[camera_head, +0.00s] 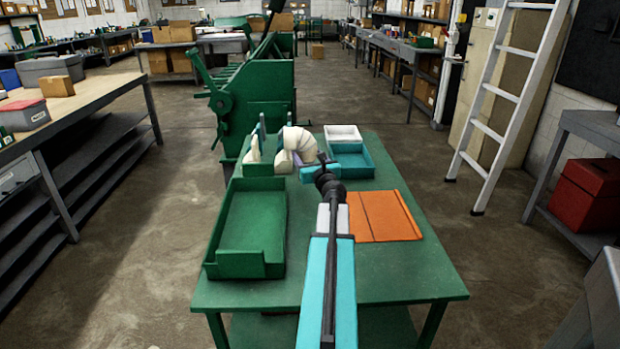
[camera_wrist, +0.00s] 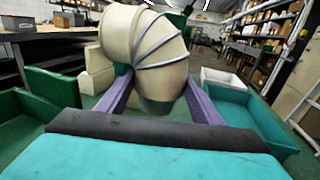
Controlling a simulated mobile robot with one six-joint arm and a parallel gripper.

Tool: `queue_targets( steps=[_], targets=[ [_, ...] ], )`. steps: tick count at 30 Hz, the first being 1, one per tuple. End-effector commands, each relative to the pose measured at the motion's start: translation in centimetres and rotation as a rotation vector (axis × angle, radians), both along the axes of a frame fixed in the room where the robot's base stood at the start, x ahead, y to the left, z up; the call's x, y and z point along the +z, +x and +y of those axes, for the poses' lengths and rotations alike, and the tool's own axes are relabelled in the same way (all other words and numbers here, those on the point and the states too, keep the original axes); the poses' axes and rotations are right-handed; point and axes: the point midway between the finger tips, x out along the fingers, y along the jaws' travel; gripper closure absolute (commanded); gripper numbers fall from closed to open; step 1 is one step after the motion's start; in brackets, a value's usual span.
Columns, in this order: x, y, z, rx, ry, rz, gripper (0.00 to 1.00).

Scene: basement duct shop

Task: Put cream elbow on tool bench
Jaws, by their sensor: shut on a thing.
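The cream elbow (camera_head: 299,141), a bent pipe with grey seam lines, is at the far end of the green table (camera_head: 380,268). In the wrist view the elbow (camera_wrist: 145,45) fills the upper middle, between the purple fingers of my gripper (camera_wrist: 160,100). My gripper (camera_head: 297,158) is shut on it. Its dark lower end points down. I cannot tell whether it touches the tabletop. Which bench is the tool bench is not clear; a wood-topped bench (camera_head: 100,92) stands at left and a grey bench (camera_head: 405,48) at right.
On the green table are a green tray (camera_head: 247,262), an orange panel (camera_head: 383,216), a teal bin (camera_head: 351,160) and a white bin (camera_head: 342,133). A green machine (camera_head: 258,95) stands behind. A ladder (camera_head: 505,95) leans at right. Floor is open on both sides.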

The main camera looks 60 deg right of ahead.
Motion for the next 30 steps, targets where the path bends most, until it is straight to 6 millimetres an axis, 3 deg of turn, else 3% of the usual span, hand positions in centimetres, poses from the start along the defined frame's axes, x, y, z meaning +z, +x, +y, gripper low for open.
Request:
queue_targets(
  steps=[5, 19, 30],
  targets=[
    [-2.5, 0.0, 0.0, 0.0, 0.002, -0.001, 0.67],
    [-3.1, 0.0, 0.0, 0.0, 0.0, -0.001, 0.67],
    [-6.5, 0.0, 0.0, 0.001, 0.001, -0.001, 0.67]
  ],
)
